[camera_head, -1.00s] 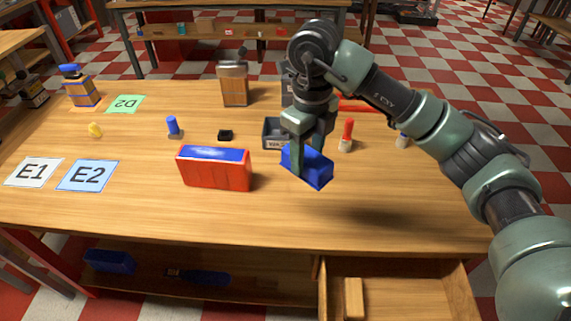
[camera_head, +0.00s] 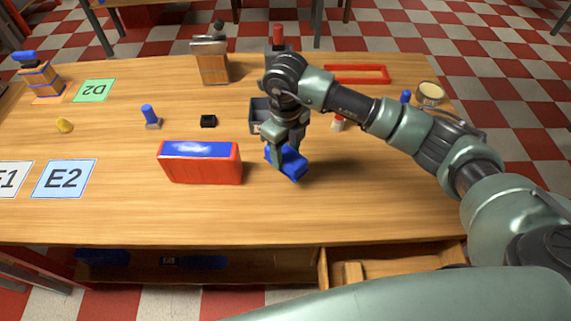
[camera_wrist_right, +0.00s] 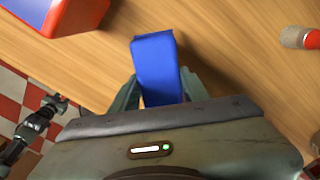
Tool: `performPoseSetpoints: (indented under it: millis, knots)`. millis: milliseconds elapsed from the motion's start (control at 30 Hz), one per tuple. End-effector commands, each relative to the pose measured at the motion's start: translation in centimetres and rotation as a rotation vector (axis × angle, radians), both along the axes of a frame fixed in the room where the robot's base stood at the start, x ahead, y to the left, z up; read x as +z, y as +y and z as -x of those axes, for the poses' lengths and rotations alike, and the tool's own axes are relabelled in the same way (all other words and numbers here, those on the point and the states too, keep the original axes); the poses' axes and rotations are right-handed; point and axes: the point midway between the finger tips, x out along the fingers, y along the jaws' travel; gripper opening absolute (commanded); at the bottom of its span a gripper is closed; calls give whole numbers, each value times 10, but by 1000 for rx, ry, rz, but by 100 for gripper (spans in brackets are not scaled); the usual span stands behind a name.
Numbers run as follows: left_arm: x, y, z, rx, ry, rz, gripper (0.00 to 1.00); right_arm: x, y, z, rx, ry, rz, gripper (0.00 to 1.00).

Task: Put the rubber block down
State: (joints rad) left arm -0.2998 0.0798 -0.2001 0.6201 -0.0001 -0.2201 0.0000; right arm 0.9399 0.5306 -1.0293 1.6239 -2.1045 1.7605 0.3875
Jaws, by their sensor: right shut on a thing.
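The blue rubber block (camera_head: 292,164) is between the fingers of my right gripper (camera_head: 285,152), over the front middle of the wooden table (camera_head: 260,222). The block is tilted in the head view and hangs close to the tabletop; I cannot tell whether it touches. In the right wrist view the block (camera_wrist_right: 156,68) sticks out beyond the two fingertips (camera_wrist_right: 158,92), which are shut on its sides. The left gripper does not show in the head view.
A red box with a blue top (camera_head: 200,163) stands left of the block. Behind are a grey bin (camera_head: 259,112), a small black part (camera_head: 208,121) and a red-topped piece (camera_head: 339,124). An open drawer (camera_head: 385,265) is below the front edge. The front right tabletop is clear.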

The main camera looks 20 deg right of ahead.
Motion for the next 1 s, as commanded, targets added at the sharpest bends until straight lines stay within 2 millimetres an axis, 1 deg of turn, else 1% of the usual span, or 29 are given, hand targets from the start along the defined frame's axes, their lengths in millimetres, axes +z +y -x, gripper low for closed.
performPoseSetpoints:
  millis: [33, 100, 267, 333, 533, 600, 800, 900, 933, 967, 1000]
  knots:
    - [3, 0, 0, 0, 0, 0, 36, -8, 0, 1, 0, 3, -1, 13]
    - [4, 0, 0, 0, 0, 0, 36, -15, 1, 0, 0, 0, -1, 13]
    - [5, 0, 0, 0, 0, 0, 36, -26, 1, 0, 1, 0, -2, 13]
    - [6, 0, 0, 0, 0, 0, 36, -33, 1, 0, 0, 1, -2, 13]
    - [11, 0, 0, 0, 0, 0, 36, -62, 0, 1, 0, 0, -1, 13]
    - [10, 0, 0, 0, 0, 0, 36, -65, 0, 0, 0, -1, 0, 13]
    - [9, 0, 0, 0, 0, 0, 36, -65, 0, 0, 1, -2, -1, 13]
    - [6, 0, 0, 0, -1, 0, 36, -69, 0, 0, 1, -2, -1, 13]
    - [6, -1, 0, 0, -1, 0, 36, -69, 0, 0, 1, -1, 0, 48]
    - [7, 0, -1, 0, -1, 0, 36, -68, 0, 0, 1, -2, -1, 56]
    - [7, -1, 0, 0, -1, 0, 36, -68, 0, 0, 1, -1, 0, 67]
